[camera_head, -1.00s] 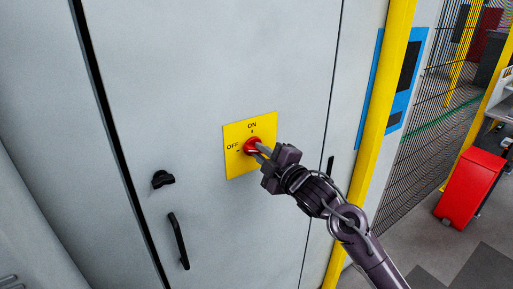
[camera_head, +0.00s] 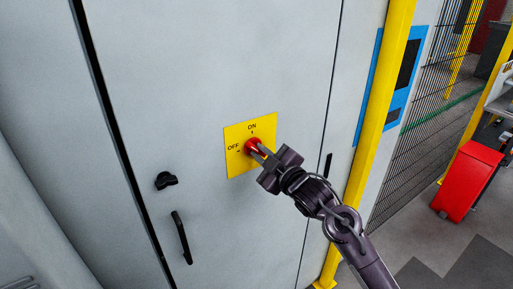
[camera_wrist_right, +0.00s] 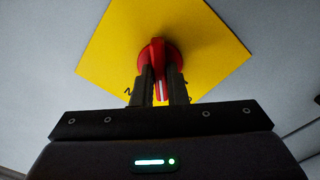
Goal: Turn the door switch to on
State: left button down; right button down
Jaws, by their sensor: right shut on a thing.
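The red door switch (camera_head: 252,146) sits on a yellow plate (camera_head: 240,166) marked ON at the top and OFF at the left, on a grey cabinet door. My right gripper (camera_head: 259,150) reaches it from the lower right. In the right wrist view, the two dark fingers of this gripper (camera_wrist_right: 162,88) are shut on the red handle of the switch (camera_wrist_right: 158,52), one on each side. The fingers hide part of the handle, and its exact pointing direction is hard to tell in the head view. My left gripper is not in view.
A black knob (camera_head: 166,180) and a black door handle (camera_head: 182,238) are on the cabinet, left of and below the plate. A yellow post (camera_head: 381,120) stands right of the cabinet. A red bin (camera_head: 467,181) and a mesh fence (camera_head: 420,125) are farther right.

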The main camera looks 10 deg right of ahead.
jog(key=shift+m+p, duration=1.1)
jog(key=shift+m, duration=0.6)
jog(key=shift+f+m, duration=0.1)
jog(key=shift+m, duration=0.3)
jog(key=m, duration=0.4)
jog(key=shift+m, duration=0.4)
jog(key=c, duration=1.3)
grip_release()
